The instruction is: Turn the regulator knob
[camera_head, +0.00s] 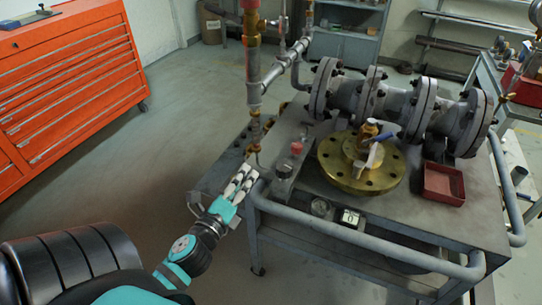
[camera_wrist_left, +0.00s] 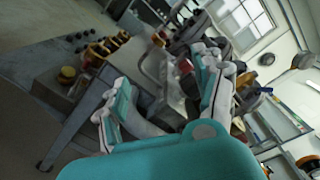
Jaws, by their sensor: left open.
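A small red knob (camera_head: 297,148) stands on a grey block near the left front corner of the workbench (camera_head: 455,215). I cannot tell for sure that it is the regulator knob. A red part (camera_wrist_left: 185,66) also shows in the left wrist view, between my fingers. My left gripper (camera_head: 240,178), white and teal, is open and empty at the bench's left edge, to the left of the red knob and apart from it. Its fingers (camera_wrist_left: 165,100) spread wide in the wrist view.
A grey flanged pipe (camera_head: 385,100) lies along the bench's back. A brass flange (camera_head: 335,172) with a valve stem sits in front of it, beside a red tray (camera_head: 443,184). A vertical pipe (camera_head: 252,60) rises behind my left gripper. A rail (camera_head: 350,236) borders the front.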

